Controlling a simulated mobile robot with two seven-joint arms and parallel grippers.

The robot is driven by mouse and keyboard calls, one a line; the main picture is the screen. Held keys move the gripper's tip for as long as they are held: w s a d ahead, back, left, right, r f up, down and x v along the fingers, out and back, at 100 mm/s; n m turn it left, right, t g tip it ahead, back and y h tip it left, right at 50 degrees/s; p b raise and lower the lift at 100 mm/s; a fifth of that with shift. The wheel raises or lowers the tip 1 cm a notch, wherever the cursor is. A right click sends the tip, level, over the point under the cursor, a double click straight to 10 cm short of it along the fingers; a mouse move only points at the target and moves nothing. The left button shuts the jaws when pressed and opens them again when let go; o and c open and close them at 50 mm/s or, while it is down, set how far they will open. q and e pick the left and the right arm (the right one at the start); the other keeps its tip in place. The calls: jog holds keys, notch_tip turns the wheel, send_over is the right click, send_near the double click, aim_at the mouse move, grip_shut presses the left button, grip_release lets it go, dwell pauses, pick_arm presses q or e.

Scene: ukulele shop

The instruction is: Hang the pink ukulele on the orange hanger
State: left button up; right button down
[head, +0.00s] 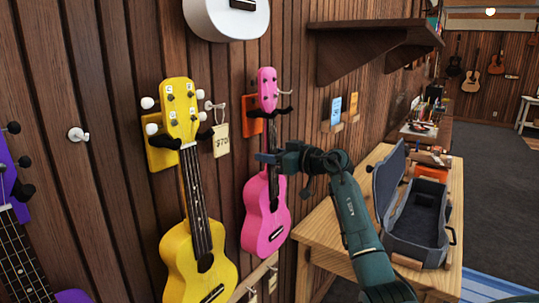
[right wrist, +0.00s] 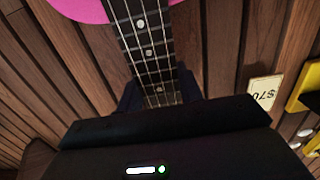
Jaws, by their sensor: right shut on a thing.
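The pink ukulele (head: 265,218) is upright close to the wooden wall, its pink headstock (head: 267,88) at the top. The orange hanger (head: 252,115) is on the wall behind the headstock. One black prong shows just right of the neck; I cannot tell whether the head rests on the hanger. My right gripper (head: 270,158) is shut on the neck, between headstock and body. In the right wrist view the dark fretted neck (right wrist: 150,50) runs between the fingers (right wrist: 155,95), with the pink body (right wrist: 80,8) at the top. My left gripper is out of view.
A yellow ukulele (head: 183,250) hangs on a yellow hanger (head: 160,155) to the left, with a price tag (head: 221,140) between. A white ukulele (head: 228,20) is above. A dark shelf (head: 365,45) juts out at upper right. A wooden table (head: 345,215) holds an open case (head: 415,215).

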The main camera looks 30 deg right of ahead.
jog(key=shift+d, duration=0.25)
dwell(0.6)
jog(key=c, duration=1)
grip_release()
jog(key=shift+o, duration=0.7)
jog(key=shift+f, duration=0.15)
jog(key=shift+s, duration=0.15)
jog(key=shift+v, duration=0.9)
jog(key=shift+s+d, duration=0.1)
jog(key=shift+v, duration=1.1)
